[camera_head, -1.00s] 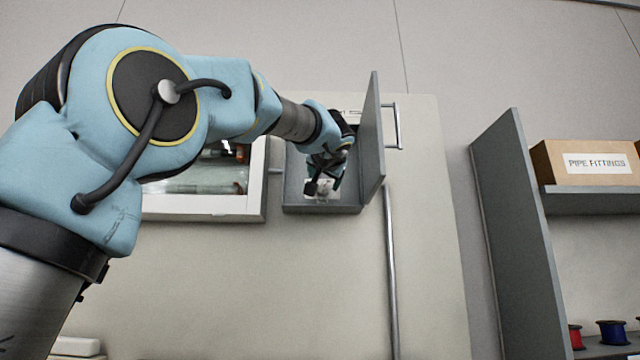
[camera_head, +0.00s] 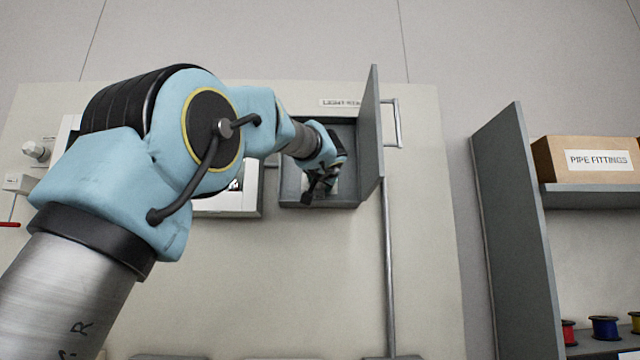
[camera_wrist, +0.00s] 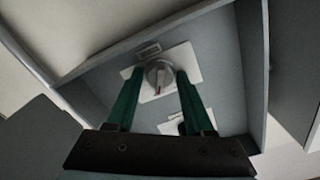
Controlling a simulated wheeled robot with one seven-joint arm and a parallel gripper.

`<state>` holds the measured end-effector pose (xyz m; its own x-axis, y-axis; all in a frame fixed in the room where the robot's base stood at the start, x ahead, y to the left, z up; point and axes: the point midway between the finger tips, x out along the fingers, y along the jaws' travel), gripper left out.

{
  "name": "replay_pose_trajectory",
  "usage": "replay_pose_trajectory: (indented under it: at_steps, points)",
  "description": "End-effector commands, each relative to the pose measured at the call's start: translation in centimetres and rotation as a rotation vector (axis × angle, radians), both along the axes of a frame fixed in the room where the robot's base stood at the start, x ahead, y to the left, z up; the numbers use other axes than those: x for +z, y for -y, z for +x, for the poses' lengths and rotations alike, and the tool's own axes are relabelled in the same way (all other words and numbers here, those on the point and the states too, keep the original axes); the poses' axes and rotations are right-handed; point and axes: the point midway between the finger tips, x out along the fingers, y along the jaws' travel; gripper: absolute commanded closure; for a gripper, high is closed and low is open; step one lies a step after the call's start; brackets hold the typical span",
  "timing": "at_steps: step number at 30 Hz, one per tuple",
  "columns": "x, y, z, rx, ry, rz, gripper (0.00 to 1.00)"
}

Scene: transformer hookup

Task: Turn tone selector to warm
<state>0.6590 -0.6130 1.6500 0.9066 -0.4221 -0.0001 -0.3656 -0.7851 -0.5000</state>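The tone selector is a round grey knob (camera_wrist: 158,74) with a red mark on its lower side, on a white plate (camera_wrist: 190,58) inside an open grey box. A small label (camera_wrist: 148,51) sits above the plate; its text is too small to read. My gripper (camera_wrist: 159,80) is open in the wrist view, its two green fingers on either side of the knob. I cannot tell whether they touch it. In the head view my gripper (camera_head: 322,182) reaches into the grey box (camera_head: 290,190) and hides the knob.
The box's door (camera_head: 371,135) stands open at its right, close to my wrist. A vertical pipe (camera_head: 389,260) runs below. A second white plate (camera_wrist: 172,127) sits below the knob. A shelf unit (camera_head: 507,230) with a pipe fittings box (camera_head: 590,160) stands at right.

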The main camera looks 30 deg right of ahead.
Motion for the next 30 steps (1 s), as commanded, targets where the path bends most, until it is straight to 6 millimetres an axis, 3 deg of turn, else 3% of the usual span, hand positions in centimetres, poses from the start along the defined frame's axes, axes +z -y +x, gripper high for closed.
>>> replay_pose_trajectory:
  at_steps: [2,13,30]
  points:
    - [0.01,-0.01,-0.01,0.000,0.000,0.000,0.57]
    - [0.02,0.00,-0.02,0.000,0.000,0.000,0.99]
    - [-0.32,0.05,-0.06,-0.002,-0.041,-0.092,1.00]
